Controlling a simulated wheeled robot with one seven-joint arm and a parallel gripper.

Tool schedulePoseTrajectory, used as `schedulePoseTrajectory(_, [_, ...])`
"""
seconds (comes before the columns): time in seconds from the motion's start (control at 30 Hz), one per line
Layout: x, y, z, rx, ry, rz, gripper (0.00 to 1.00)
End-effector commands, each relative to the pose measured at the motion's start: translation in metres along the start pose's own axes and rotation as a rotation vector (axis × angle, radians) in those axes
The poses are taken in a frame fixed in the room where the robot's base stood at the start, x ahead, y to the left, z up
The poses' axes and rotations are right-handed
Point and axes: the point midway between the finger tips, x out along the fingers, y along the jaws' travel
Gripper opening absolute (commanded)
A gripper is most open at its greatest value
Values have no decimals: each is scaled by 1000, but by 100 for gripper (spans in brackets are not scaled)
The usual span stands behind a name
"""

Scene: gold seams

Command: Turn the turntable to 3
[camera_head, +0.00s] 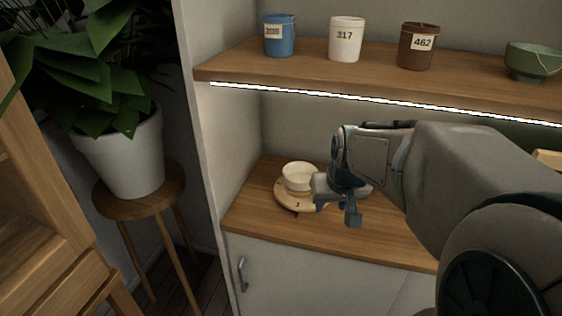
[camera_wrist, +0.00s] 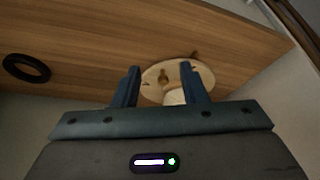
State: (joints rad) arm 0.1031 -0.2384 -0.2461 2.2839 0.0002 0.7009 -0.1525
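The turntable (camera_head: 285,202) is a pale round wooden disc on the lower shelf, with a cream cup (camera_head: 298,174) standing on it. A small dark mark shows on its front edge, too small to read surely. My gripper (camera_head: 336,206) is just right of the turntable and hides part of its right side. In the wrist view the fingers (camera_wrist: 160,68) are open and apart, with nothing between their tips. The turntable (camera_wrist: 152,77) shows beyond them, with a small brown piece at its rim. Whether a finger touches the disc cannot be told.
A blue cup (camera_head: 279,40), a white cup (camera_head: 346,42), a brown cup (camera_head: 417,50) and a green bowl (camera_head: 530,64) stand on the upper shelf (camera_head: 300,78). A black ring (camera_wrist: 26,68) lies on the lower shelf. The cabinet's left wall (camera_head: 222,145) is close to the turntable.

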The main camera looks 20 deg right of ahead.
Motion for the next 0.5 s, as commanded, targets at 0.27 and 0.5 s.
schedulePoseTrajectory(0.27, [20,0,-44,-2,-1,0,39])
schedulePoseTrajectory(0.5, [50,0,-63,0,-4,-1,39])
